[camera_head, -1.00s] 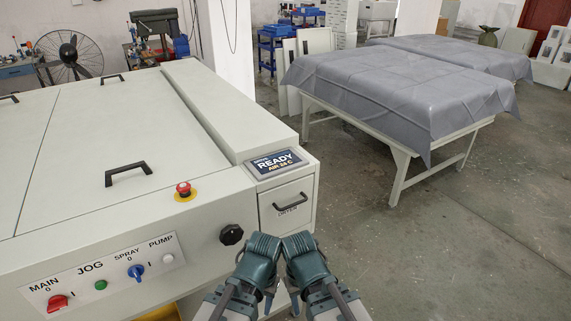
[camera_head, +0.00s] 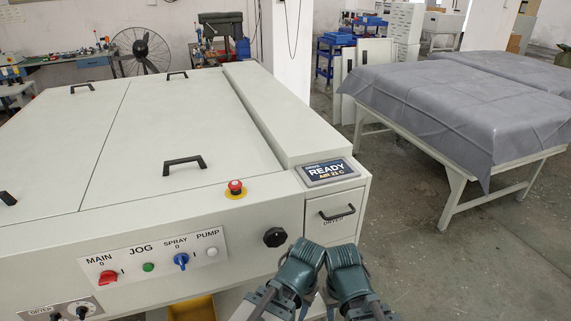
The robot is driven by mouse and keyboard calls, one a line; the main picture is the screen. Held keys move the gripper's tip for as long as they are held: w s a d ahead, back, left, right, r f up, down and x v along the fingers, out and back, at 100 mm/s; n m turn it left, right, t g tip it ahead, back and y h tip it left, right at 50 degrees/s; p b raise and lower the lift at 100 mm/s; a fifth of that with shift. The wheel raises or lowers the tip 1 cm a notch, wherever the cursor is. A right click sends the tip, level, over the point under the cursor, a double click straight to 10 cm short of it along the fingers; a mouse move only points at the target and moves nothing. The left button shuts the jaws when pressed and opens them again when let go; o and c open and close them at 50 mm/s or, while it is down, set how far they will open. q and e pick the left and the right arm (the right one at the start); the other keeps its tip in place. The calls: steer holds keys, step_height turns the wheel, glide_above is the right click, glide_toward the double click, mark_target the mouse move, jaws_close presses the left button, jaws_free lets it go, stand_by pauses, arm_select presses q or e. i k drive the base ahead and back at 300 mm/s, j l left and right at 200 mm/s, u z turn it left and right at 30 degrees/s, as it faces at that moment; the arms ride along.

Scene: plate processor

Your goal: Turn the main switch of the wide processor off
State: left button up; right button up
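The wide processor (camera_head: 130,221) fills the left of the view. Its front panel (camera_head: 140,251) carries a red MAIN switch (camera_head: 108,277) at the left end, with marks 0 above and I to its right. The red handle looks turned toward the I side. My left gripper (camera_head: 308,247) and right gripper (camera_head: 342,247) are close together at the bottom centre, in front of the DRYER drawer and well to the right of the switch. Their fingertips are not clearly visible, and nothing shows held in them.
The panel also has a green JOG button (camera_head: 148,267), a blue SPRAY switch (camera_head: 181,261) and a PUMP light (camera_head: 211,252). A red emergency button (camera_head: 235,187) and black knob (camera_head: 275,237) are nearby. The display (camera_head: 331,171) reads READY. Open floor (camera_head: 420,260) lies right.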

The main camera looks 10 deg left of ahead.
mark_target(107, 277)
steer(key=u, duration=1.5)
